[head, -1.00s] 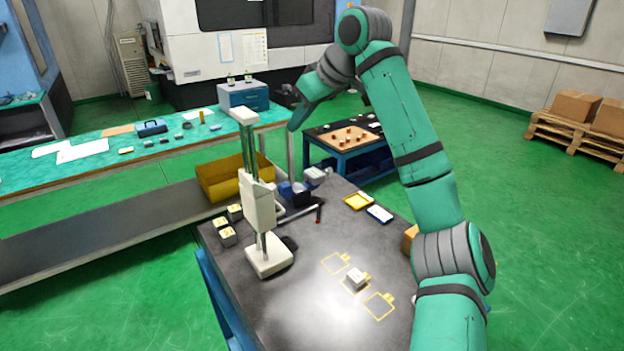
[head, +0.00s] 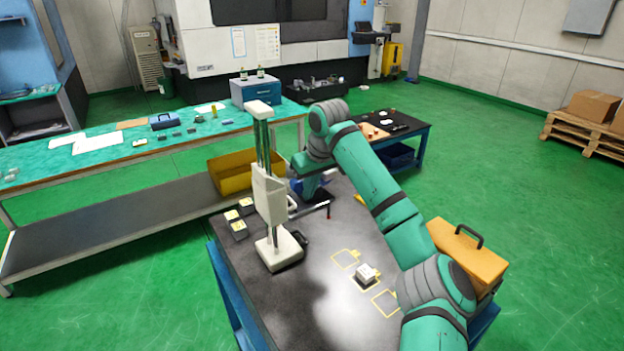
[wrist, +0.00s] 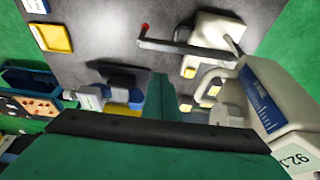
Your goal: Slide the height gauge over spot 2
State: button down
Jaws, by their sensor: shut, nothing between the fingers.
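The height gauge (head: 268,200) stands upright on the dark table, with a white base (head: 280,252) and a tall column. Its dark probe arm with a red tip (head: 328,208) points right. In the wrist view the gauge body (wrist: 265,95) is at the right, with a display reading about 92.1. Three yellow-outlined spots lie right of the base; their numbers are not readable. A small pale block (head: 366,273) sits at the middle outline (head: 358,284). My gripper (wrist: 158,85) is shut and empty, beside the gauge, with no contact visible. In the head view it is partly hidden.
A yellow bin (head: 232,175) is behind. Yellow and white trays (wrist: 50,37) lie on the table in the wrist view. An orange case (head: 468,252) is at the right. The table's front part is clear.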

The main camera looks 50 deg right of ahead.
jog(key=shift+s+a+r, duration=0.1)
jog(key=shift+s+a, duration=0.2)
jog(key=shift+s, duration=0.65)
jog(key=shift+s+a+r, duration=0.1)
jog(key=shift+s+a, duration=0.15)
jog(key=shift+s, duration=0.65)
